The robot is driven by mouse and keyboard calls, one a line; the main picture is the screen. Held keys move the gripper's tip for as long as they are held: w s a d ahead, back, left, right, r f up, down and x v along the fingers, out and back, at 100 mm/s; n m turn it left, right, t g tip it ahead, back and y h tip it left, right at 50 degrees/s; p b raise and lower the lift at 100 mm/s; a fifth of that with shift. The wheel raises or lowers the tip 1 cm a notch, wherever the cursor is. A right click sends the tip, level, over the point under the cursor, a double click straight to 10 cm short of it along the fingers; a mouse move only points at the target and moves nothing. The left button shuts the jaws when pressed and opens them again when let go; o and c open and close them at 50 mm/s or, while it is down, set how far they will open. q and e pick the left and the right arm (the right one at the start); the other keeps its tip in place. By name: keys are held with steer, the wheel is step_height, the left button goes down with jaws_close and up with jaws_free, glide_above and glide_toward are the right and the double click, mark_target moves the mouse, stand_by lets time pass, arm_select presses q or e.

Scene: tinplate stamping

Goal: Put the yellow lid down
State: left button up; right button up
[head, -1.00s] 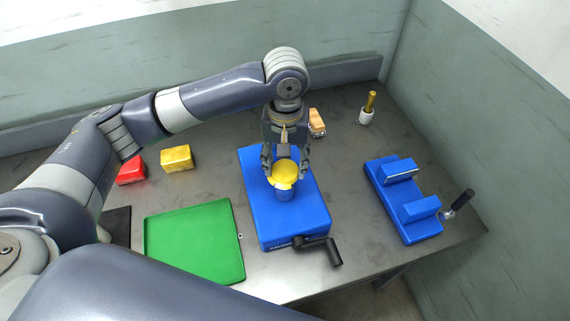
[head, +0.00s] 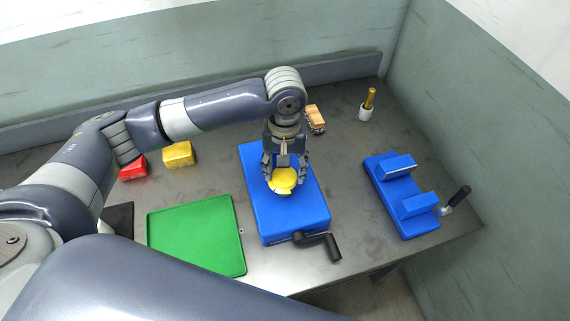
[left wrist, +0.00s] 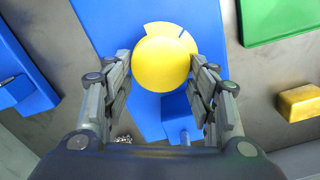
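The yellow lid (head: 283,181) is a round disc with a notched edge. It is between the fingertips of my left gripper (head: 283,172), low over the blue crank device (head: 300,215). In the left wrist view the lid (left wrist: 162,57) sits between both fingers (left wrist: 163,65), which meet its opposite edges, so the gripper looks shut on it. I cannot tell whether the lid touches what is below it; its underside is hidden. My right gripper is not in view.
A green tray (head: 160,213) lies left of the blue device, whose black crank (head: 325,242) sticks out in front. Red (head: 134,168) and yellow (head: 179,154) blocks stand behind the tray. A blue fixture (head: 385,170) with a black handle (head: 459,196) is at right. Bare table lies between the blue devices.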

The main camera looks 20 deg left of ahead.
mark_target(285, 172)
arm_select(q)
steer(key=shift+o, duration=1.1)
steer(key=shift+r, duration=0.25)
step_height(285, 172, up, 13)
steer(key=b, duration=0.2)
steer(key=shift+b, duration=0.35)
steer(key=shift+f, duration=0.15)
